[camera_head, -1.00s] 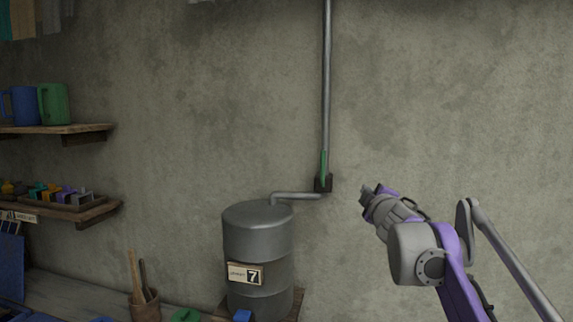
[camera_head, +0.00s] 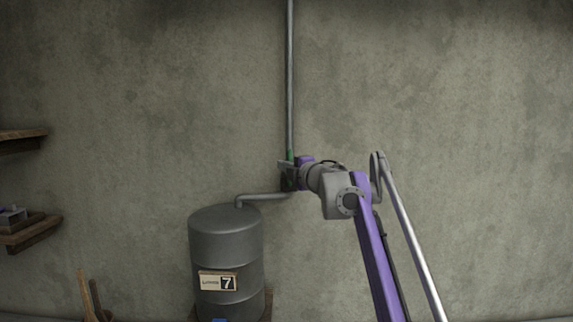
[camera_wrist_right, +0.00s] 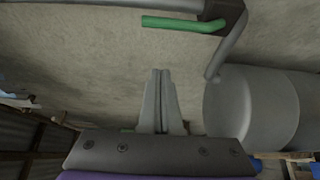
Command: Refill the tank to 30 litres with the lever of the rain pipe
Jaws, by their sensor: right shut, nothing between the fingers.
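The grey tank (camera_head: 226,245) stands against the wall, left of the rain pipe (camera_head: 290,80); its label plate (camera_head: 217,281) reads 7. The green lever (camera_head: 290,155) sits at the pipe's lower end, mostly hidden by my right gripper (camera_head: 287,172) in the head view. In the right wrist view the whole lever (camera_wrist_right: 183,24) shows, pointing away from its dark valve, roughly along the upright pipe. My right gripper's fingers (camera_wrist_right: 160,72) are shut and empty, with a gap between their tips and the lever there. My left gripper is not in view.
An outlet pipe (camera_head: 262,197) bends from the valve to the tank's top. Wooden shelves (camera_head: 32,230) are at the left edge, and wooden sticks (camera_head: 90,298) stand lower left. The wall right of the pipe is bare.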

